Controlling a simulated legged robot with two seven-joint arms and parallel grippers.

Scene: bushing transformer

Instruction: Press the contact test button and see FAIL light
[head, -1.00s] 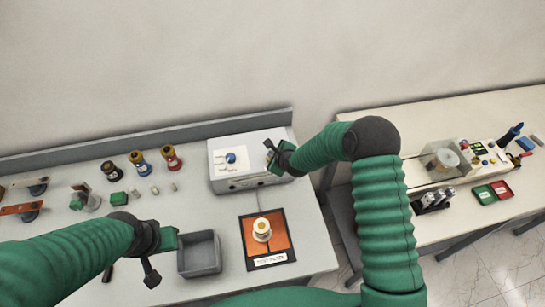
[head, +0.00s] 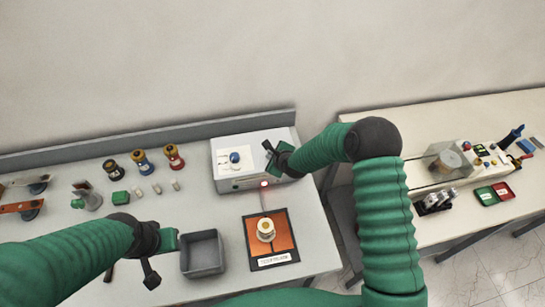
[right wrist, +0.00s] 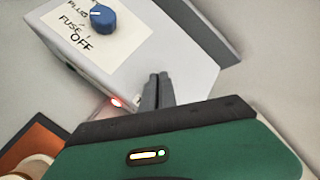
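The grey-white tester box (head: 226,178) stands at the back right of the near bench, with a blue knob (head: 235,157) on its top panel. A red light (head: 264,184) glows on its front edge; it also shows in the right wrist view (right wrist: 116,101). My right gripper (head: 272,158) is over the box's right part. In the right wrist view its fingers (right wrist: 157,88) are together and empty, against or just over the box. I see no button; the fingers may hide it. A cream bushing (head: 265,230) sits on the orange pad (head: 284,242). My left gripper (head: 168,240) is beside the grey bin; its fingers are unclear.
The open grey bin (head: 202,254) stands left of the pad. Several coloured bushings, one with a blue band (head: 142,161), and small parts stand at the bench's left and back. A second bench (head: 460,225) with fixtures is at the right, across a gap.

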